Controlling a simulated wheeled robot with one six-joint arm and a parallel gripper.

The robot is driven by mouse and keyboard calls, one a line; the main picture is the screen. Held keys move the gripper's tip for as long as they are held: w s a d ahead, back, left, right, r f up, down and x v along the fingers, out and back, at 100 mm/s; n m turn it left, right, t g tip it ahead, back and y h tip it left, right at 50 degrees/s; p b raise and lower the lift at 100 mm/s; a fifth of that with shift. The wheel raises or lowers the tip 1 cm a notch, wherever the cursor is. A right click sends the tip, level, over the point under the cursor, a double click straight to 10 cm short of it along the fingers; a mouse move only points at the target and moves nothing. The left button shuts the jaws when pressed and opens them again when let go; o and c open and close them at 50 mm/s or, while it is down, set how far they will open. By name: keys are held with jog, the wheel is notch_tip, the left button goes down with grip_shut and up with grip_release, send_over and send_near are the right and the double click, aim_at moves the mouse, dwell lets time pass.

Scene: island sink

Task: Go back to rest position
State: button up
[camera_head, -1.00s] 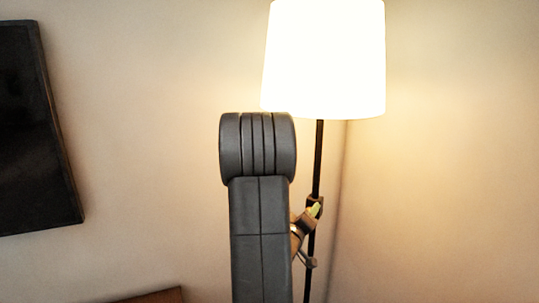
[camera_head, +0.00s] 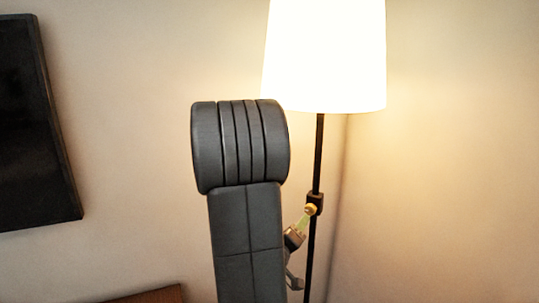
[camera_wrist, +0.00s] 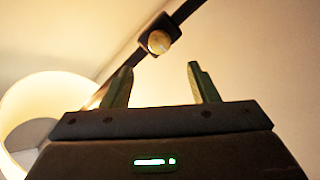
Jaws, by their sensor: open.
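My gripper (camera_wrist: 160,82) is open and empty in the wrist view, with its two fingers apart. Beyond the fingertips is a round yellowish knob (camera_wrist: 158,42) on the dark lamp pole (camera_wrist: 186,14). In the head view my grey arm link stands upright in the middle. A small part of my gripper shows to its right, close to the pole (camera_head: 319,150) and the knob (camera_head: 311,209). I cannot tell whether it touches them.
A lit floor lamp with a white shade (camera_head: 325,55) stands by the wall corner. A dark framed panel (camera_head: 35,125) hangs at the left. A brown edge (camera_head: 150,295) shows at the bottom left. The wall at the right is clear.

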aim_at(309, 211)
jog(key=v, duration=0.4)
jog(key=p+x, duration=0.1)
jog(key=x, duration=1.3)
jog(key=shift+r+p, duration=0.1)
jog(key=shift+p, duration=0.3)
jog(key=shift+f+m+b, duration=0.25)
jog(key=shift+m+b, duration=0.2)
jog(key=shift+m, duration=0.05)
jog(key=shift+s+a+r+m+b, duration=0.1)
jog(key=shift+m+b, duration=0.1)
jog(key=shift+m, duration=0.25)
jog(key=shift+s+r+m+b, duration=0.1)
jog(key=shift+m+b, duration=0.05)
jog(key=shift+m, duration=0.3)
jog(key=shift+f+m+b, duration=0.1)
jog(key=shift+m+b, duration=0.25)
jog(key=shift+m, duration=0.45)
jog(key=m+b, duration=0.2)
jog(key=m, duration=0.3)
jog(key=shift+s+m, duration=0.25)
jog(key=shift+m, duration=0.25)
jog(key=v, duration=0.8)
jog(key=shift+b, duration=0.4)
